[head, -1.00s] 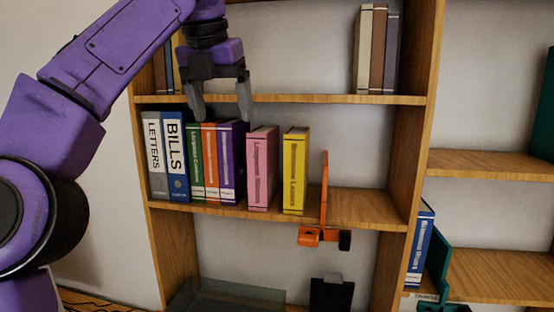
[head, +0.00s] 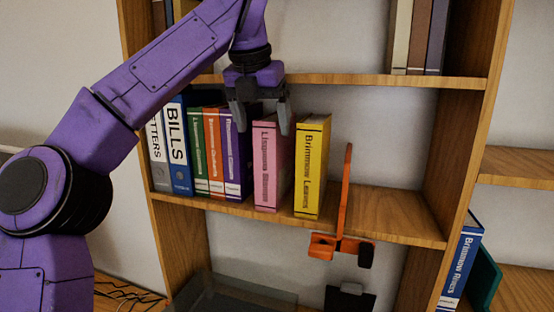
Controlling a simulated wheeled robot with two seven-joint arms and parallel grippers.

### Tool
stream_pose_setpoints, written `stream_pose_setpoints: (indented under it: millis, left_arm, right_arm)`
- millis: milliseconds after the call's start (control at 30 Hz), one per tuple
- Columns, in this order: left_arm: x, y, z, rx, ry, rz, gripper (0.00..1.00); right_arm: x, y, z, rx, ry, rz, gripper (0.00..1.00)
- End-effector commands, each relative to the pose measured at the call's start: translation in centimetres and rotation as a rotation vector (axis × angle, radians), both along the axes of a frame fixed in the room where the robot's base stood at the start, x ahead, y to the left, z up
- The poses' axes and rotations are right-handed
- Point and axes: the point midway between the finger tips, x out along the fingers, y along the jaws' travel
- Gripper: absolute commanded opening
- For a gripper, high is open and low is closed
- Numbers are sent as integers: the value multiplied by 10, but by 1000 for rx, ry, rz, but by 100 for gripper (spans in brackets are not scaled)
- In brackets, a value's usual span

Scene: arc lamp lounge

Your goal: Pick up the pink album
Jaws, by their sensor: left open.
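The pink album (head: 267,172) stands upright on the middle shelf, between a purple album (head: 235,162) on its left and a yellow album (head: 311,170) on its right. A gap separates the pink and yellow albums. My left gripper (head: 262,120) is open and empty, pointing down at the top of the pink album. One finger shows on each side of the album's upper end; I cannot tell whether they touch it. My right gripper is not in view.
Green, orange, blue "BILLS" (head: 175,150) and grey "LETTERS" spines stand to the left. An orange bookend (head: 345,195) stands right of the yellow album. The upper shelf board (head: 350,79) runs close above. The shelf's right part is clear.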

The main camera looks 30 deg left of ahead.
Motion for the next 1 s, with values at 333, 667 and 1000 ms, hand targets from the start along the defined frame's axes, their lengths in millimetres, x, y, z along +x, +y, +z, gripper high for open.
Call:
stream_pose_setpoints:
  millis: [333, 667, 1000]
  left_arm:
    - [12, 5, -35, 0, 0, 0, 83]
    - [12, 5, -34, 0, 1, 0, 11]
    - [12, 5, -33, 1, -3, 0, 0]
  right_arm:
    - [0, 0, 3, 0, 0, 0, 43]
    - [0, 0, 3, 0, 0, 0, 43]
    - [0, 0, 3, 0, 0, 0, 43]
